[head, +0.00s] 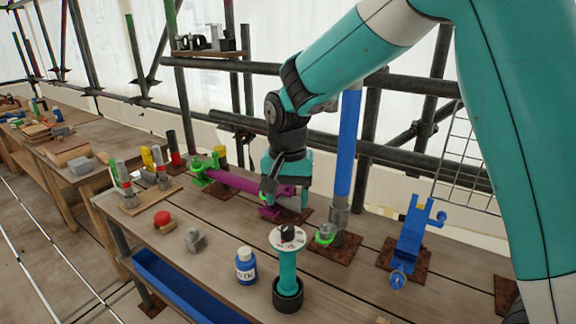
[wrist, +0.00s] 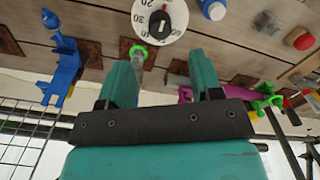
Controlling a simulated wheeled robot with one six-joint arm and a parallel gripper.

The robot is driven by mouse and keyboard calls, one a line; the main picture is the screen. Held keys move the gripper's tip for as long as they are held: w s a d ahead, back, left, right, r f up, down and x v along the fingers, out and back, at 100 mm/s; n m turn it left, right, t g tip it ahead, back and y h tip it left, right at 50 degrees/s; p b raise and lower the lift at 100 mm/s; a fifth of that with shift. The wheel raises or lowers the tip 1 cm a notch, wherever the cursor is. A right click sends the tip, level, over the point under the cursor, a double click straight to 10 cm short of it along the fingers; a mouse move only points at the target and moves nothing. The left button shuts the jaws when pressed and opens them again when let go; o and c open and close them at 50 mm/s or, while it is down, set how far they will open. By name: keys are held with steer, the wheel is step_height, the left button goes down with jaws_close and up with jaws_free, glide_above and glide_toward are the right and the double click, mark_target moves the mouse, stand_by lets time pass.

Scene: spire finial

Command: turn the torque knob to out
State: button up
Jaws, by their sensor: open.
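The torque knob (head: 288,232) is black and sits on a white round dial on top of a teal upright tool (head: 287,268) in a black base. In the wrist view the knob (wrist: 160,24) shows near the top edge, on the dial (wrist: 147,10) with printed numbers. Its pointer setting is too small to tell. My gripper (head: 285,196) is open and empty, behind the dial in the head view and apart from it. In the wrist view its two teal fingers (wrist: 162,68) stand wide apart, below the knob in the picture.
A blue bottle (head: 246,267), a grey block (head: 195,240) and a red button (head: 162,218) stand left of the tool. A magenta tube (head: 235,181) lies behind, close to my gripper. A blue post (head: 347,150) and a blue bracket (head: 412,235) stand to the right.

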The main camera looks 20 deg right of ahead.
step_height(320, 180, up, 9)
steer(key=b, duration=0.1)
stand_by(0.5)
